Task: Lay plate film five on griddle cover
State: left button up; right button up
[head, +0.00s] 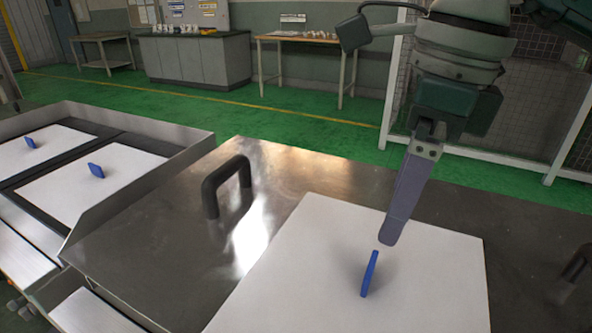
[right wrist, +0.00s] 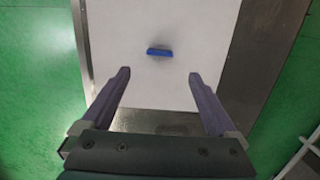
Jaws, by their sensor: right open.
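A white plate film (head: 330,270) with a small upright blue tab (head: 370,273) lies flat on the metal griddle cover (head: 150,240), on its right part in the head view. No number shows on the film. My right gripper (head: 390,238) hangs above the film, just behind the blue tab. In the right wrist view, my right gripper (right wrist: 157,85) has its fingers wide apart and empty. The film (right wrist: 200,30) and its blue tab (right wrist: 160,52) lie beyond the fingertips, apart from them. My left gripper is not in view.
Two more white films (head: 85,200) with blue tabs lie in a metal-walled tray (head: 185,155) at the left. A black handle (head: 228,182) rises from the cover. Another dark handle (head: 578,265) stands at the right edge. Green floor and workbenches lie behind.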

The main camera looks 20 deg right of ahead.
jog(key=s+a+r+y, duration=0.1)
jog(key=a+r+y, duration=0.3)
jog(key=a, duration=0.5)
jog(key=s+a+r+y, duration=0.1)
jog(key=a+y, duration=0.5)
jog(key=a, duration=0.3)
notch_tip(320, 180, up, 16)
jog(key=w+a+f+m+t+y, duration=0.1)
jog(key=w+a+m+t+y, duration=0.15)
jog(key=m+t+y, duration=0.65)
jog(key=w+d+m+t+h, duration=0.5)
jog(key=d+m+t+h, duration=0.7)
jog(key=m, duration=0.6)
jog(key=s+d+f+m+g+h, duration=0.1)
jog(key=d+f+m+g+h, duration=0.45)
jog(key=f+m+h, duration=0.55)
jog(key=s+f+m+g+y, duration=0.1)
jog(key=s+f+g, duration=0.3)
jog(key=s+f, duration=0.2)
jog(key=s+f+m+g+y, duration=0.1)
jog(key=s+f+g, duration=0.3)
jog(key=s+f, duration=0.2)
jog(key=s+a+f+m+g+y, duration=0.1)
jog(key=s+f+m+g, duration=0.1)
jog(key=s+f+g, duration=0.3)
jog(key=shift+s+f, duration=0.35)
jog(key=shift+s, duration=0.35)
jog(key=shift+s+f, duration=0.3)
jog(key=shift+s, duration=0.35)
